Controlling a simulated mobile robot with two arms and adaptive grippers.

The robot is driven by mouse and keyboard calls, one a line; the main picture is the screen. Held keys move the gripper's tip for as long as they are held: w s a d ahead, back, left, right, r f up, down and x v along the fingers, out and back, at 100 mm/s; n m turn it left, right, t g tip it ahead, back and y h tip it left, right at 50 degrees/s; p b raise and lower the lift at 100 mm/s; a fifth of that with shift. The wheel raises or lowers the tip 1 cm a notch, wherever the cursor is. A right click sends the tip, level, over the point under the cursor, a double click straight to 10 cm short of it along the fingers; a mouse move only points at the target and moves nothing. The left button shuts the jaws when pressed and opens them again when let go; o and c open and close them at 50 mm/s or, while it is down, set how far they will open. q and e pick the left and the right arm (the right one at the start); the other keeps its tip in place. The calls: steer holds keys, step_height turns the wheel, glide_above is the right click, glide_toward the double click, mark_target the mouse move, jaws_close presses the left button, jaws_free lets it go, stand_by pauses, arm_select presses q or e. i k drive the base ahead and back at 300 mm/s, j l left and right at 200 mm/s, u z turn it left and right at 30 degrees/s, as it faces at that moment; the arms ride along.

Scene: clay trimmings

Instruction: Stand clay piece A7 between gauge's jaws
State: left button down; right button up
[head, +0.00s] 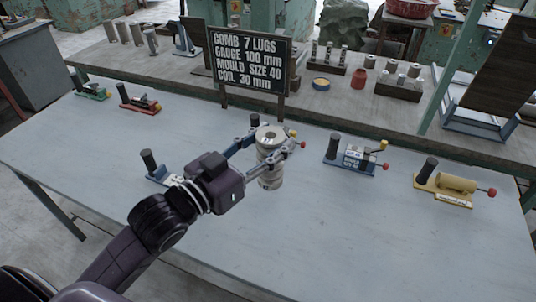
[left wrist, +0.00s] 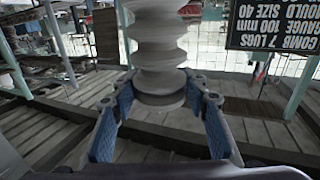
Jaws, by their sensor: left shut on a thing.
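My left gripper (head: 268,153) is shut on a pale grey, ribbed, spool-like clay piece (head: 269,181), held roughly upright over the table. In the left wrist view the piece (left wrist: 158,45) rises out of the top of the picture, its lower end between the blue-padded fingers (left wrist: 161,100). I cannot read a label on it. Several bench tools have dark posts and coloured bases. One blue-based tool (head: 153,178) is partly hidden by my left wrist; another tool behind the clay shows a red knob (head: 302,144). I cannot tell which is the gauge. My right gripper is not in view.
On the table (head: 350,235) stand a blue MOULD SIZE 40 tool (head: 357,160), a yellow tool (head: 443,189), a red tool (head: 139,104) and a green tool (head: 93,94). A sign (head: 248,61) reads GAUGE 100 mm. The table's front right is clear.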

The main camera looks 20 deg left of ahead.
mark_target(171, 179)
steer(key=j, duration=1.8)
steer(key=i, duration=0.05)
